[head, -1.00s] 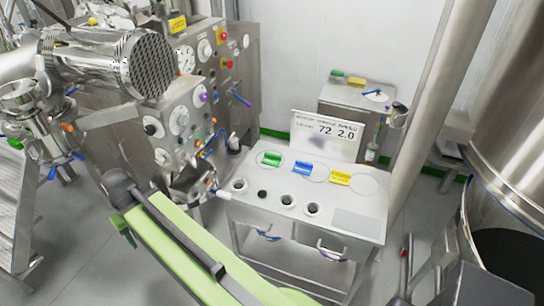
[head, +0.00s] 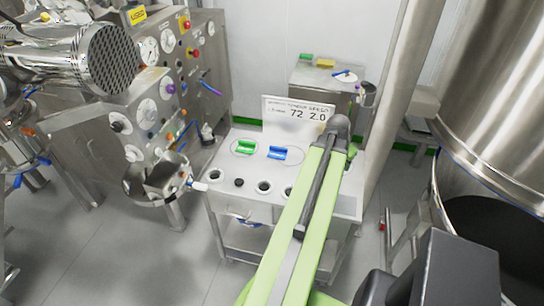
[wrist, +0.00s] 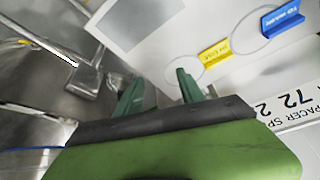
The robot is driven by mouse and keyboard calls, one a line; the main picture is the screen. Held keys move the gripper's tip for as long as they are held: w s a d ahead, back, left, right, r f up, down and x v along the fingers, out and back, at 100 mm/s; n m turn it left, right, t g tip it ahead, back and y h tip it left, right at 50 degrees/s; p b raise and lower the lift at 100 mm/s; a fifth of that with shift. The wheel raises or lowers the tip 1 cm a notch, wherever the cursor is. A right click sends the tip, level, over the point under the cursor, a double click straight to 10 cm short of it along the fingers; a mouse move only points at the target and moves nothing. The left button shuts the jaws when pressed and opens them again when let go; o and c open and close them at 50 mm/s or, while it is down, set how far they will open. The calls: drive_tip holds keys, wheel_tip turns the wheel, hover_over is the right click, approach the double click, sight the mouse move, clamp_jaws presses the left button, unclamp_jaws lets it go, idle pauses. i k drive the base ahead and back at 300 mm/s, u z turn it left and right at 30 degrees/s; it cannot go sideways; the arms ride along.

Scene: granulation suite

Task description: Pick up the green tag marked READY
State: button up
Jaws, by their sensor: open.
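The green tag (head: 245,147) stands inside a drawn ring at the left on the white-topped table (head: 222,160). Any lettering on it is too small to read. The blue tag (head: 278,153) is to its right and also shows in the wrist view (wrist: 282,18). The yellow tag (wrist: 215,53) shows in the wrist view, but my arm hides it in the head view. My gripper (wrist: 160,88) is open and empty, its green fingers above the right side of the table, apart from the tags. The green tag is outside the wrist view.
A white sign (head: 298,114) reading "72 2.0" stands behind the tags. Several round holes line the table's front. A control panel (head: 160,100) is at left, a large steel vessel (head: 490,100) at right. A back cabinet (head: 325,80) holds another green piece (head: 306,57) and a yellow one.

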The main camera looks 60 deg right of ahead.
sight(244, 146)
drive_tip(key=z, duration=3.7)
drive_tip(key=i, duration=0.1)
drive_tip(key=u, duration=2.95)
drive_tip(key=i, duration=0.7)
drive_tip(key=u, duration=3)
drive_tip(key=i, duration=0.1)
drive_tip(key=z, duration=1.45)
